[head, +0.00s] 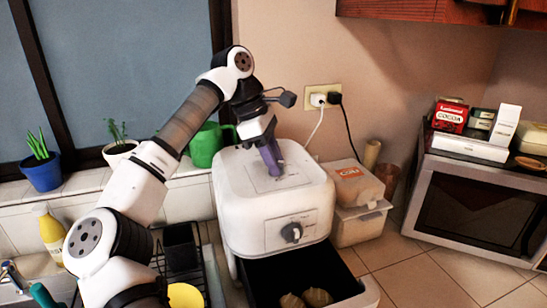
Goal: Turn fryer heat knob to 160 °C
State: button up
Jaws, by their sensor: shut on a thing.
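The white fryer (238,200) stands on the counter in the middle of the head view. Its top has a marked square panel (296,168). My gripper (276,170) points down onto this panel and is shut on a small knob there, which the fingers hide. A dark grey knob (291,232) sits on the front panel, clear of my gripper. The dial marks are too small to read, so I cannot tell the set temperature or which knob is for heat.
The fryer's drawer (290,270) is pulled out with food pieces inside. A microwave (470,205) is farther right. A dish rack with a yellow item (185,295) is front left.

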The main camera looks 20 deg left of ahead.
dwell(0.3)
jog(key=o, duration=1)
jog(key=shift+c, duration=0.2)
jog(key=v, duration=1.3)
jog(key=shift+r, duration=0.4)
jog(key=shift+a+f, duration=0.1)
